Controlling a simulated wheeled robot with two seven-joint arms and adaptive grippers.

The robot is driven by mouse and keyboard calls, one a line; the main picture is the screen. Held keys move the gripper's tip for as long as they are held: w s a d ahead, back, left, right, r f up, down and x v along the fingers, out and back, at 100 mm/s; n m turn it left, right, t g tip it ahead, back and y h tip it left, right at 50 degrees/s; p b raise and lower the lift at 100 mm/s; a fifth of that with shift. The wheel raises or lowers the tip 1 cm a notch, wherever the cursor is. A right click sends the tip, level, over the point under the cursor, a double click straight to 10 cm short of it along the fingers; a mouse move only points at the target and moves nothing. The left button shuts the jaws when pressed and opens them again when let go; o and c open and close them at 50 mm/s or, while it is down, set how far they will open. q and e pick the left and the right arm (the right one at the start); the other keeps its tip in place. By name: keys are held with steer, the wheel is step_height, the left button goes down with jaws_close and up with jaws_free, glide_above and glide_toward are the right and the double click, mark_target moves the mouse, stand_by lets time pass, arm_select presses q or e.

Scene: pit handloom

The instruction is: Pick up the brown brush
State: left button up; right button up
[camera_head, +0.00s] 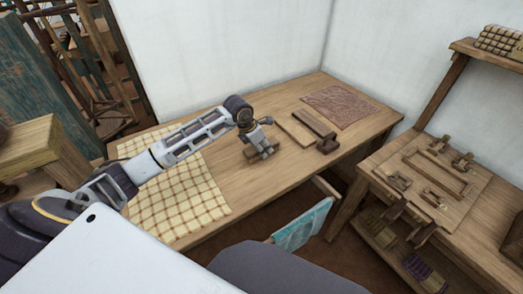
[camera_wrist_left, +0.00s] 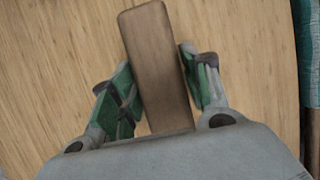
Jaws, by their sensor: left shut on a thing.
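The brown brush (camera_wrist_left: 155,65) shows in the left wrist view as a plain brown bar between the two green-padded fingers of my left gripper (camera_wrist_left: 160,95). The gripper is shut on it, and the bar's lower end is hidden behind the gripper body. In the head view my left gripper (camera_head: 262,150) is over the wooden table (camera_head: 230,125), pointing down, with part of the brown brush beside its fingers. I cannot tell whether the brush touches the table top. My right gripper is not in view.
A yellow checked cloth (camera_head: 175,195) lies on the left of the table. Right of the gripper are a flat board (camera_head: 295,131), a dark brown wooden piece (camera_head: 327,144) and a reddish patterned mat (camera_head: 340,105). A second table (camera_head: 375,165) with fittings stands at the right. White walls close the back.

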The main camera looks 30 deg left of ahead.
arm_select(q)
steer(key=shift+r, duration=4)
steer(key=o, duration=0.6)
steer(key=c, duration=0.4)
steer(key=shift+o, duration=0.2)
steer(key=shift+s+a+r+p, duration=0.1)
steer(key=shift+s+r+p, duration=0.25)
steer(key=shift+p, duration=0.65)
steer(key=shift+s+a+r+p, duration=0.3)
steer(key=shift+r+p, duration=0.15)
steer(key=shift+p, duration=0.65)
